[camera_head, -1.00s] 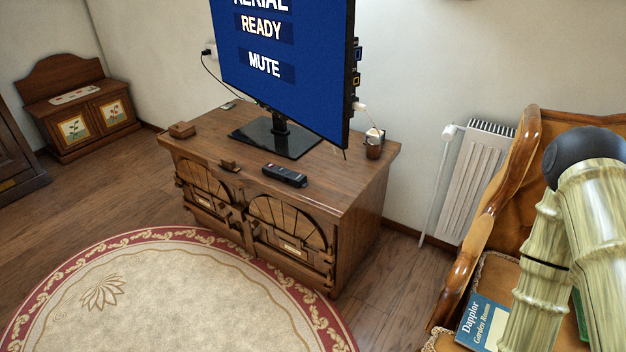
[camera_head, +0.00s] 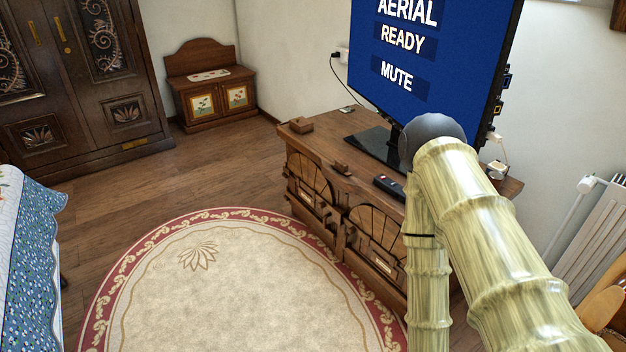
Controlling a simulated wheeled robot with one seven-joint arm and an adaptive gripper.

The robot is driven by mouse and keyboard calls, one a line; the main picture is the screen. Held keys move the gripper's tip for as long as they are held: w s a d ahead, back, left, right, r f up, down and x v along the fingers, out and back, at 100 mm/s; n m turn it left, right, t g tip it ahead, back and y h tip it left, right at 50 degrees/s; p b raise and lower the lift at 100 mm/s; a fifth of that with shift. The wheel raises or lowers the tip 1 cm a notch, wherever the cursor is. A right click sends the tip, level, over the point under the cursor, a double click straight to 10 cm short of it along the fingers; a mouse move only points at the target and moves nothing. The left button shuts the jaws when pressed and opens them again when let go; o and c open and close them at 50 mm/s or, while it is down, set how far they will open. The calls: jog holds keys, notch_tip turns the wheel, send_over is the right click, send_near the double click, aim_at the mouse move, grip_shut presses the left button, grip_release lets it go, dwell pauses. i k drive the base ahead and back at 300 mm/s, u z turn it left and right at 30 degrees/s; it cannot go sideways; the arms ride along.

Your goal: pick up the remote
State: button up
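The remote (camera_head: 388,187) is black with a small red spot at its near left end. It lies on top of the wooden TV cabinet (camera_head: 318,133), near the front edge and in front of the TV stand. My bamboo-textured arm covers the right end of the remote from this view. My arm crosses the right half of the picture, in front of the cabinet. My gripper does not show.
The TV (camera_head: 430,60) stands on the cabinet. A round rug (camera_head: 250,285) covers the floor in front. A bed (camera_head: 30,240) is at left, a radiator (camera_head: 598,235) at right.

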aim_at(395, 190)
jog(key=u, duration=0.75)
jog(key=i, duration=1.3)
jog(key=z, duration=1.5)
